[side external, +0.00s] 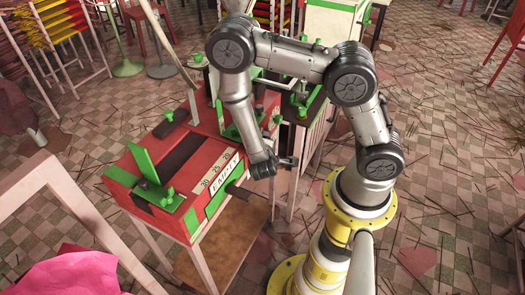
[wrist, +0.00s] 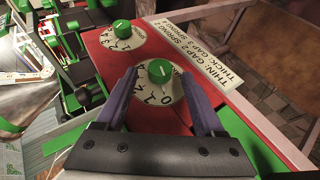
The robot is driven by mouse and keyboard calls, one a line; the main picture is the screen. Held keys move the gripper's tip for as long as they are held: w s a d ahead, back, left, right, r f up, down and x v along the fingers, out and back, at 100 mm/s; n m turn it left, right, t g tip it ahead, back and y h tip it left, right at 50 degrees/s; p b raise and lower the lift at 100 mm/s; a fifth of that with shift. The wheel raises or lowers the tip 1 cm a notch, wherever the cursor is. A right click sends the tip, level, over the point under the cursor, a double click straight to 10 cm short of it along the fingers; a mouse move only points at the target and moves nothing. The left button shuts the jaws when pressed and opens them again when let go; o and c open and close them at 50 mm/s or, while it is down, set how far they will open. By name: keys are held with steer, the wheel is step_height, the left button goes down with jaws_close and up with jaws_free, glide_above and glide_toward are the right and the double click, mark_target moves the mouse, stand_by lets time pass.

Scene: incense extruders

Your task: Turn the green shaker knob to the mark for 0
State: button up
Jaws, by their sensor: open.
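In the wrist view a green knob (wrist: 160,71) sits on a white round dial (wrist: 151,92) with black numbers, on a red panel. A 0 and a few other digits show around its near side. Its pointer direction is unclear. A second green knob (wrist: 122,29) on a similar dial stands farther up the panel. I cannot read which knob is the shaker's. My gripper (wrist: 159,84) is open, with one finger on each side of the nearer knob; I cannot tell whether they touch it. In the side view my gripper (side external: 286,162) is small beside the red machine, and the dials cannot be made out.
A label plate (wrist: 200,42) with THIN and THICK settings lies beside the dials. Green and black machine parts (wrist: 82,75) crowd the left of the wrist view.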

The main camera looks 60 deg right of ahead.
steer(key=v, duration=1.2)
steer(key=w+a+r+m+t+y, duration=0.1)
steer(key=w+r+m+t+y, duration=0.25)
steer(key=r, duration=0.85)
steer(key=w+a+r+t+y, duration=0.1)
steer(key=w+r+t+y, duration=0.2)
steer(key=w+r+y, duration=0.55)
steer(key=s+a+r+n, duration=0.2)
steer(key=s+a+r, duration=0.1)
steer(key=s+r, duration=0.55)
steer(key=s+d+f+g+h, duration=0.1)
steer(key=s+d+f+g, duration=0.1)
steer(key=s, duration=0.4)
steer(key=s+d+f+g, duration=0.2)
steer(key=s+f+g, duration=0.2)
steer(key=s, duration=0.3)
steer(key=shift+f+m+h, duration=0.4)
steer(key=shift+f+m, duration=0.05)
